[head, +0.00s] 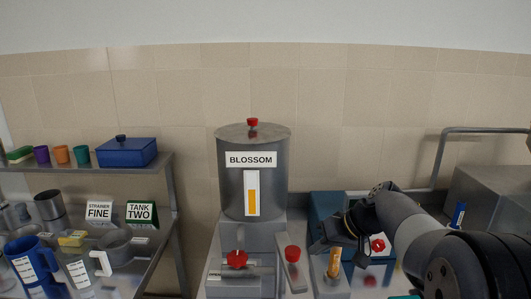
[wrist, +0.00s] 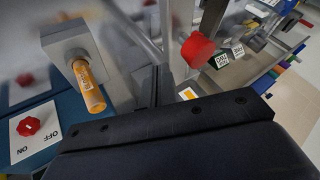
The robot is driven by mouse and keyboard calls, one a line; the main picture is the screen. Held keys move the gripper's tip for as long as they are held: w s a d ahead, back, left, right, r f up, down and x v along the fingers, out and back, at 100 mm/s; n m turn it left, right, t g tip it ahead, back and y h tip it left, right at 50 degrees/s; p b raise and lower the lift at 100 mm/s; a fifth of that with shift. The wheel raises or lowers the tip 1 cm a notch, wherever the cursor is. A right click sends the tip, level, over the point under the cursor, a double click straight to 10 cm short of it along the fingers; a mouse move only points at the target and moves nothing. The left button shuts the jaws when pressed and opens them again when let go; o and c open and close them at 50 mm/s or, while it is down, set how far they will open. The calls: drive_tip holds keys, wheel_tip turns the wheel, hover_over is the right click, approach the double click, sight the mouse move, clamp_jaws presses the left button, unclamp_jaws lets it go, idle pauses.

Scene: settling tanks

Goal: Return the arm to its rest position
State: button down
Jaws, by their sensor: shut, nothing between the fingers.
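My arm reaches in from the right in the head view, bent low over the bench. My gripper (head: 324,243) is beside an orange handle (head: 334,264), in front of a blue box (head: 326,208). In the wrist view, my gripper (wrist: 163,88) is dark and seen close up, with its jaws shut and empty. The orange handle also shows there (wrist: 88,86), left of the fingers and apart from them. Part of the gripper is hidden by its own body.
A steel tank labelled BLOSSOM (head: 252,190) stands left of my gripper, with a red tap handle (head: 237,259) below. A red-topped lever (head: 292,254) stands close by. A red ON/OFF knob (wrist: 28,126) is near the orange handle. A shelf holds a blue box (head: 127,153) and cups.

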drive_tip(key=w+d+n+g+p, duration=0.2)
drive_tip(key=w+d+n, duration=0.15)
drive_tip(key=d, duration=0.35)
drive_tip(key=s+d+r+m+b, duration=0.1)
drive_tip(key=s+d+r+b, duration=0.1)
drive_tip(key=s+r, duration=0.2)
drive_tip(key=shift+s+d+r, duration=0.2)
drive_tip(key=shift+r, duration=0.75)
